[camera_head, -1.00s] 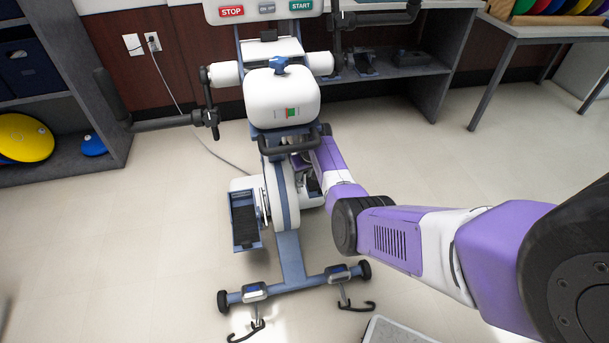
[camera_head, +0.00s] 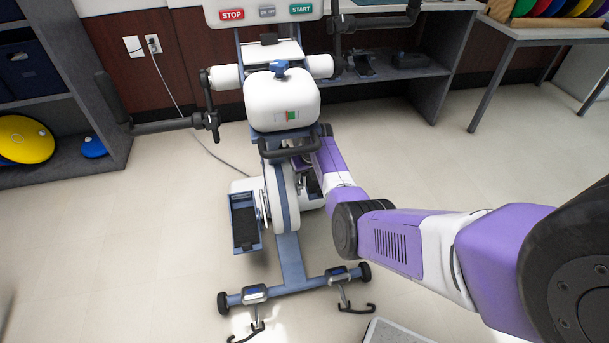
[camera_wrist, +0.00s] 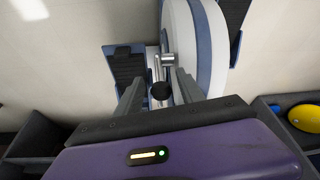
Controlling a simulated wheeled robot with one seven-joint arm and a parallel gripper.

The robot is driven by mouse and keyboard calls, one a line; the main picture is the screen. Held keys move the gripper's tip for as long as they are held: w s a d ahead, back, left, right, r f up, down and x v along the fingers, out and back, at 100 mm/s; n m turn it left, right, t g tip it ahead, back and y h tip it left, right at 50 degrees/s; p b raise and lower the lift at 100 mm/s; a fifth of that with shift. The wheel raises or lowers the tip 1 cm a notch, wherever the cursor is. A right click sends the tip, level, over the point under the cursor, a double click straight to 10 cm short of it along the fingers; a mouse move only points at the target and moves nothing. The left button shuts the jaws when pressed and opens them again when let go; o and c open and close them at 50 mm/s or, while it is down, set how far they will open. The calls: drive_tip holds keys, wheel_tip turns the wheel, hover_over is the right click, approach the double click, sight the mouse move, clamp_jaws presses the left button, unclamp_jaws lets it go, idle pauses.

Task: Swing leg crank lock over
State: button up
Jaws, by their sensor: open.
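The leg crank lock shows in the wrist view as a short silver lever (camera_wrist: 158,69) with a round black knob (camera_wrist: 161,91). It sits beside the white and blue crank housing (camera_wrist: 197,45). My gripper (camera_wrist: 160,78) has its two grey fingers apart, one on each side of the lever and knob. I cannot tell whether either finger touches them. In the head view the stepper (camera_head: 283,106) stands upright, and my arm reaches down along the right side of its crank housing (camera_head: 283,195). My fingers and the lock are hidden there.
A black foot pedal (camera_wrist: 128,65) lies left of the lever in the wrist view. A black handlebar (camera_head: 290,147) crosses above the crank housing. Shelves (camera_head: 75,170) stand at the left. The floor around the stepper's base is mostly clear.

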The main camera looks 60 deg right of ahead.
drive_tip(key=p+v, duration=0.2)
drive_tip(key=v, duration=0.5)
drive_tip(key=shift+f, duration=0.1)
idle(0.4)
drive_tip(key=s+a+f+n+t+h+p, duration=0.1)
drive_tip(key=s+a+f, duration=0.2)
drive_tip(key=a, duration=0.3)
drive_tip(key=s+a+f+n+t+h+p, duration=0.1)
drive_tip(key=s+a+f+p, duration=0.1)
drive_tip(key=a, duration=0.4)
drive_tip(key=s+a+r+n+t+p, duration=0.1)
drive_tip(key=s+a+r+t, duration=0.1)
drive_tip(key=s+a, duration=0.35)
drive_tip(key=s+a+r+n+t+p, duration=0.1)
drive_tip(key=s+a+r, duration=0.1)
drive_tip(key=a, duration=0.6)
drive_tip(key=s+a+r+n+t+y+p, duration=0.1)
drive_tip(key=s+a+r, duration=0.4)
drive_tip(key=r, duration=0.5)
drive_tip(key=s+a+r+n+t+y+p, duration=0.1)
drive_tip(key=s+a+r, duration=0.4)
drive_tip(key=r, duration=0.5)
drive_tip(key=s+a+r+n+t+y+p, duration=0.1)
drive_tip(key=s+a+r+t, duration=0.3)
drive_tip(key=a+r, duration=0.5)
drive_tip(key=shift+s+r+n+t+y, duration=0.3)
drive_tip(key=shift+s+r+t+y, duration=0.1)
drive_tip(key=shift+s+r+y, duration=0.4)
drive_tip(key=shift+s, duration=0.1)
